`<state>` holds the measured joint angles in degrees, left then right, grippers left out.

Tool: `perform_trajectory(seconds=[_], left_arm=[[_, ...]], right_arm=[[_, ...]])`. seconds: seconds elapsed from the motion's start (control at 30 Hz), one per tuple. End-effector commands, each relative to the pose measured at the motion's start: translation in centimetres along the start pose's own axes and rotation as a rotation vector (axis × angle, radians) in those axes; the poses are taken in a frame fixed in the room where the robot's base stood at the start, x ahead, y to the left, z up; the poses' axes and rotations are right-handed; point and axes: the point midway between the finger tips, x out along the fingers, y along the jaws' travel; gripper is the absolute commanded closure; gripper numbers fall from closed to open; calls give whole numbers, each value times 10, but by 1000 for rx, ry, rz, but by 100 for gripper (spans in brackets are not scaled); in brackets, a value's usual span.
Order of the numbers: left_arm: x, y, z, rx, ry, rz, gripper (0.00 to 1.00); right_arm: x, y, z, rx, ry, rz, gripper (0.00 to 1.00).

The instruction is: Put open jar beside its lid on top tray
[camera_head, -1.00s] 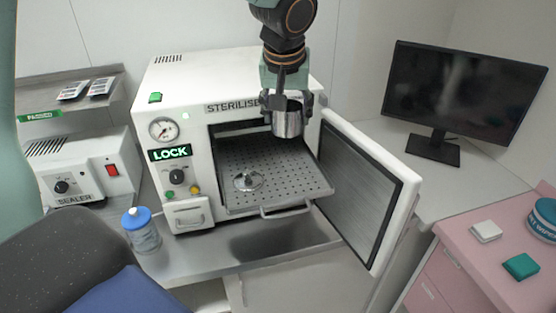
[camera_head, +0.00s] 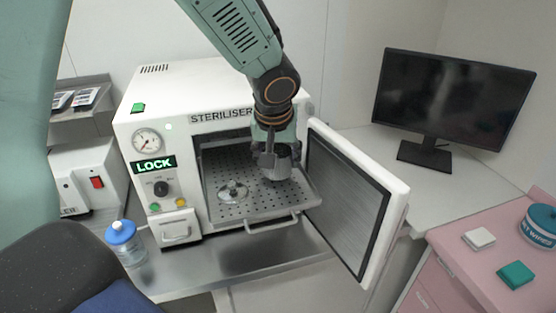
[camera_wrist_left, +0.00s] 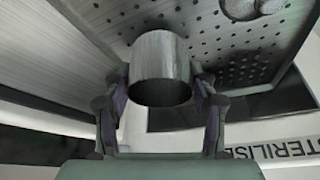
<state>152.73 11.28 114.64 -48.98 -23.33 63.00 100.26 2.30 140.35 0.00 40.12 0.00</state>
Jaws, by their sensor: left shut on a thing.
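My left gripper (camera_head: 277,152) is shut on the open metal jar (camera_head: 276,166). It holds the jar upright, low at the right part of the perforated top tray (camera_head: 262,209). In the left wrist view the jar (camera_wrist_left: 158,60) sits between both fingers, with its open mouth toward the camera. I cannot tell whether its base touches the tray. The lid (camera_head: 232,190) lies on the tray to the left of the jar, apart from it. The lid also shows at the top of the left wrist view (camera_wrist_left: 240,8). My right gripper is not in view.
The steriliser door (camera_head: 352,205) stands open right of the tray. The steriliser's body (camera_head: 183,130) frames the tray at left and above. A blue-capped bottle (camera_head: 125,243) stands at the lower left. A monitor (camera_head: 450,105) and pink cabinet (camera_head: 470,270) are at right.

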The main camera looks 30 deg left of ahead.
Motion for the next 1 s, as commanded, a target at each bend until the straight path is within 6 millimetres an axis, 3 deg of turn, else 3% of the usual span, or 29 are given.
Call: perform_trajectory(seconds=[0.1, 0.43, 0.47, 0.73, 1.0], left_arm=[[10, 1, 3, 0, 1, 2, 85], [12, 2, 1, -1, 2, 2, 85], [13, 2, 2, -1, 1, 1, 41], [12, 2, 2, -1, 1, 1, 19], [12, 2, 2, -1, 1, 1, 19]], right_arm=[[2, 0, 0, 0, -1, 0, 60], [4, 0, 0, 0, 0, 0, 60], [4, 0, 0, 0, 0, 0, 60], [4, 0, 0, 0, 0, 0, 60], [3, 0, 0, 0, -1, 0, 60]])
